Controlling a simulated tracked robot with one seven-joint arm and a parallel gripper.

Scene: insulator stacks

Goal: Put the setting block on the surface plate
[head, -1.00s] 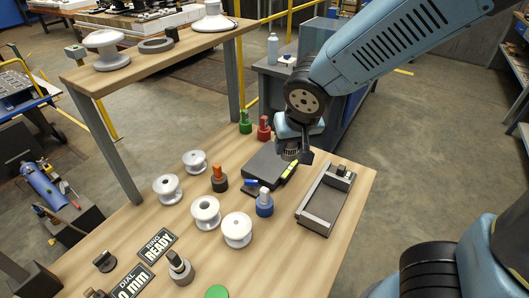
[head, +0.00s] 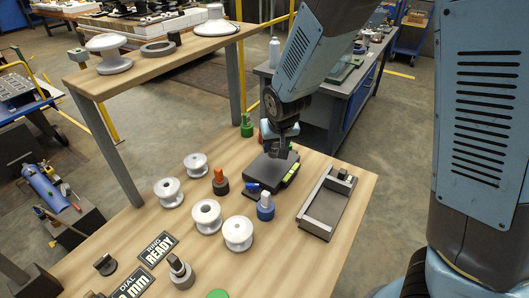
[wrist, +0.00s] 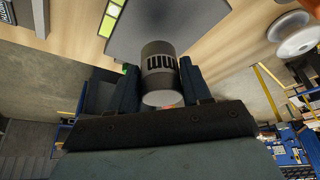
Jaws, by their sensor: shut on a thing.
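My gripper (head: 279,147) is shut on a dark grey cylinder with white markings, which I take as the setting block. In the wrist view the setting block (wrist: 159,72) stands between the two fingers. The surface plate (head: 262,172) is a dark flat slab on the bench, with a yellow-green strip on its right side. In the head view my gripper is over the back part of the plate; the fingers largely hide the block there. The surface plate (wrist: 165,22) also shows behind the block in the wrist view. I cannot tell whether block and plate touch.
A grey tray (head: 324,208) lies right of the plate. White insulators (head: 206,216) stand front left. A green-topped piece (head: 246,126) is behind, and a raised shelf (head: 175,52) is at back left.

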